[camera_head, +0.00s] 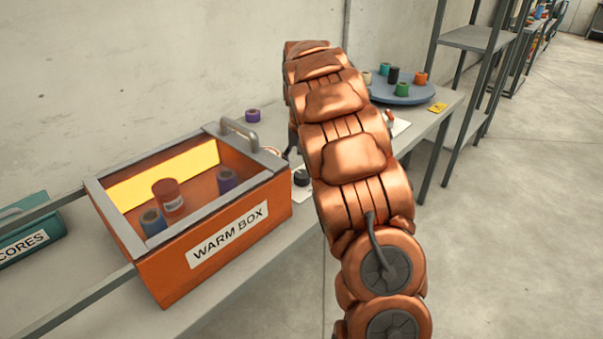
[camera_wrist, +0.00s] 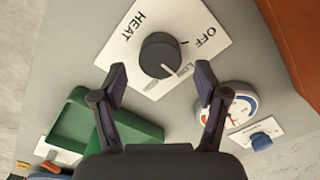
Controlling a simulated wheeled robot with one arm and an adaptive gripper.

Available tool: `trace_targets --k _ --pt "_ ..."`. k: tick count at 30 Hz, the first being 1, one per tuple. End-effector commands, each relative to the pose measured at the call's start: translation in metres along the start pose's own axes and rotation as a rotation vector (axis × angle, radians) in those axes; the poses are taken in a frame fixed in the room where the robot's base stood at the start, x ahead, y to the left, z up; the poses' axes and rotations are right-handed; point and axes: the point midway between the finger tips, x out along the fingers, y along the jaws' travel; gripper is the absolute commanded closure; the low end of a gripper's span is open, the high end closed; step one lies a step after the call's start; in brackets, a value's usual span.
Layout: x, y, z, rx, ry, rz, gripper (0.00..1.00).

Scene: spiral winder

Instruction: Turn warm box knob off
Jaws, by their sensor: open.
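The dark round heat knob (camera_wrist: 159,55) sits on a white plate (camera_wrist: 205,22) marked HEAT and OFF in the wrist view. A pale line on the knob's lower right edge points away from OFF, toward small lettering that looks like LOW. My gripper (camera_wrist: 161,77) is open, its two fingertips apart on either side of the knob's lower edge, not visibly touching it. In the head view the knob (camera_head: 301,178) is partly seen beside the orange warm box (camera_head: 270,205); my arm hides my gripper there.
The wrist view shows a round gauge (camera_wrist: 242,100), a small blue knob (camera_wrist: 261,141) and a green tray (camera_wrist: 75,122) near my fingers. The box holds several spools. A blue-grey turntable (camera_head: 385,93) with spools stands at the back. Shelving (camera_head: 465,38) is at the right.

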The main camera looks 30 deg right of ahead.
Motion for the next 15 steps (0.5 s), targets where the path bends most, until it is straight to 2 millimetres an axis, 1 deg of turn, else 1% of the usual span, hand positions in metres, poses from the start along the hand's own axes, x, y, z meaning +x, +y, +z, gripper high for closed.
trace_targets --k 1,3,6,9,15 --pt "0.008 0.0 0.001 0.0 -0.002 0.001 0.27" --pt "0.017 0.0 0.001 -0.001 -0.004 0.002 0.27" --pt "0.026 0.0 0.001 -0.002 -0.004 0.002 0.27" --pt "0.029 -0.001 0.001 -0.002 -0.002 0.001 0.27" --pt "0.029 -0.001 0.001 -0.003 -0.001 0.001 0.27"
